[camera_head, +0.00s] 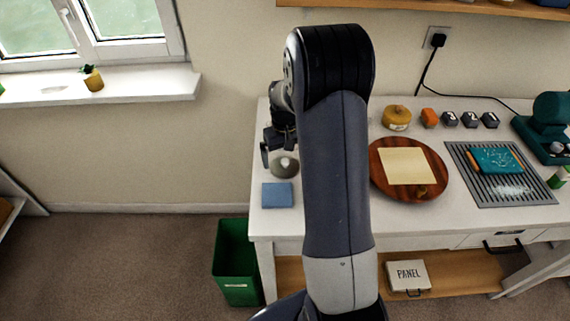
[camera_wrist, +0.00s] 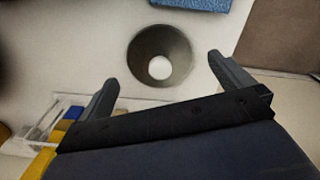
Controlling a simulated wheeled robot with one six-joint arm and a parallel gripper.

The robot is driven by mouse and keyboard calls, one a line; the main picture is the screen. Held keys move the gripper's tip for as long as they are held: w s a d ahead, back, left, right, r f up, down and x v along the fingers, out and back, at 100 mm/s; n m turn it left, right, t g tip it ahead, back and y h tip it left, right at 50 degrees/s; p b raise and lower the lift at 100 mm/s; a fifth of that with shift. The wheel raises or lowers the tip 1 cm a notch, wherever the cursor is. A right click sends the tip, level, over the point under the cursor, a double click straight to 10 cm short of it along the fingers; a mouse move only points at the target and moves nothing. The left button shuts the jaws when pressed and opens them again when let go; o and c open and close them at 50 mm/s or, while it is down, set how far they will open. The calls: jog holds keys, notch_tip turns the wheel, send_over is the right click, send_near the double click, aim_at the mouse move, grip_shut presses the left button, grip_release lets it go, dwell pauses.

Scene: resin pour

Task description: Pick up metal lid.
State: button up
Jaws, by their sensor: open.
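A grey, round metal piece with a pale round middle (camera_head: 284,165) stands on the white table at its left end; it looks like the metal lid, though its shape is not fully clear. In the wrist view the metal lid (camera_wrist: 137,55) lies just ahead of the fingertips, roughly centred between them. My gripper (camera_head: 272,150) is above the table close to the lid, partly hidden by my arm. In the wrist view my gripper (camera_wrist: 162,73) is open, with nothing between its fingers.
A blue block (camera_head: 277,195) lies in front of the lid, near the table's edge. A clear tray (camera_wrist: 40,118) with yellow and blue things is at the wrist view's lower left. A round wooden board (camera_head: 437,172) stands right of my arm. A green bin (camera_head: 237,290) is on the floor.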

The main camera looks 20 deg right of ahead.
jog(key=shift+f, duration=1.35)
jog(key=shift+c, duration=0.3)
jog(key=c, duration=0.9)
jog(key=shift+r, duration=0.15)
